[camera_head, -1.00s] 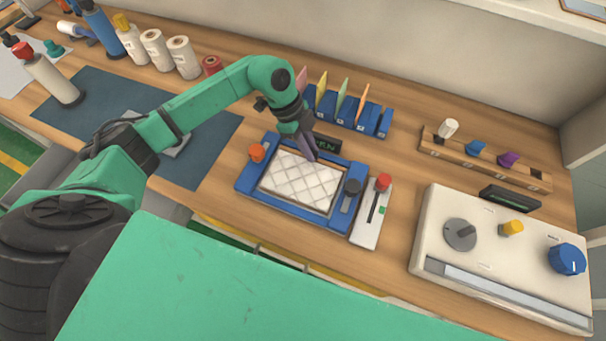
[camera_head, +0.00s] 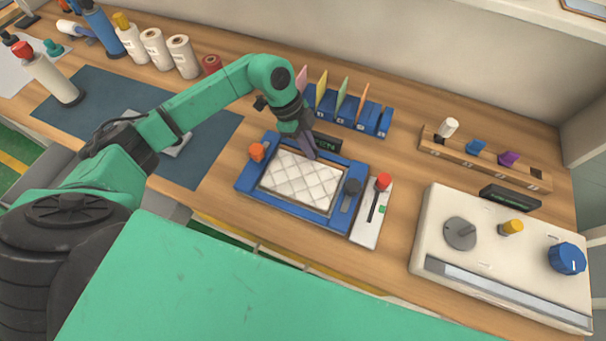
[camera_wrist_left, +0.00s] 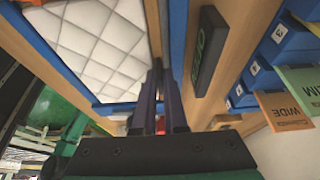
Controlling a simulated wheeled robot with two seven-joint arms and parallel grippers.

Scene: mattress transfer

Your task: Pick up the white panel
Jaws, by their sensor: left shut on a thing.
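The white panel (camera_head: 300,181) is a quilted rectangle lying in a blue frame (camera_head: 246,182) on the wooden bench. My left gripper (camera_head: 312,154) reaches down to the panel's far edge and is shut on it. In the left wrist view the panel (camera_wrist_left: 97,45) is at the left, and the fingers of my left gripper (camera_wrist_left: 157,76) are close together beside its edge. The exact contact is hidden by the fingers. The panel looks about level with the frame; I cannot tell whether it is lifted. My right gripper is not in view.
A small dark display (camera_head: 326,143) and a blue rack (camera_head: 350,112) with coloured cards stand behind the frame. A red-knobbed slider (camera_head: 370,222) is right of it. A cream control box (camera_head: 490,240) stands further right. A dark blue mat (camera_head: 95,105) lies left.

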